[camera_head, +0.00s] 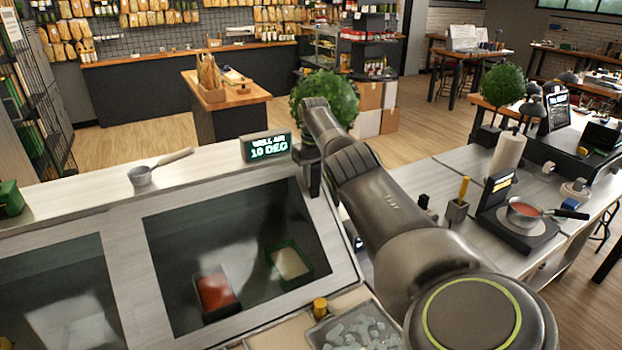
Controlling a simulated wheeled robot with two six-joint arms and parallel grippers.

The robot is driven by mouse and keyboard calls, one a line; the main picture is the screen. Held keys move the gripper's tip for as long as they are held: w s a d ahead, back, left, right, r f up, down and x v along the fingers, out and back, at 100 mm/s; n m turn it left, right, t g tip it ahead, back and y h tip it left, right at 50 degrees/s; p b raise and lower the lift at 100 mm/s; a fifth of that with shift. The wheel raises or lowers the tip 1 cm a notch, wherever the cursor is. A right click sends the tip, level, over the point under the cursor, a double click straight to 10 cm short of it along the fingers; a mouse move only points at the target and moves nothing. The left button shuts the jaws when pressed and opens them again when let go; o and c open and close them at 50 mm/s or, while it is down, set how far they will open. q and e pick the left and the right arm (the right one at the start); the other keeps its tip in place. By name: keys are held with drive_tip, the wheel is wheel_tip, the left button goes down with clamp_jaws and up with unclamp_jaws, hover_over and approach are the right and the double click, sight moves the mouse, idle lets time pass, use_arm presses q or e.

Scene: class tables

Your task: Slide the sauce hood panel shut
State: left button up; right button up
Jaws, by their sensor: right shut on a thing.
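The sauce hood has a sloped front with a glass pane in a pale frame; this sauce hood panel (216,243) is at left centre. A red sauce tub (214,292) and a green-rimmed tub of pale sauce (290,262) show through or under the pane. My right gripper (313,178) is at the panel's upper right edge, pointing down, shut on what seems to be the panel's edge or handle. The contact itself is mostly hidden by my wrist. My left gripper is not in view.
A second pane (60,300) is at the lower left. An ice tray (352,330) lies near the front. The right counter holds a pan (524,212) and a paper roll (508,153).

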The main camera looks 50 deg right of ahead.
drive_tip(key=o, duration=1)
drive_tip(key=shift+r, duration=0.1)
drive_tip(key=shift+s, duration=0.1)
drive_tip(key=shift+a, duration=0.1)
drive_tip(key=shift+r+b, duration=0.3)
drive_tip(key=shift+r, duration=0.15)
wheel_tip(320, 180, up, 8)
drive_tip(key=shift+r+b, duration=0.1)
drive_tip(key=shift+b, duration=0.75)
drive_tip(key=shift+r+p, duration=3.6)
drive_tip(key=shift+r, duration=0.55)
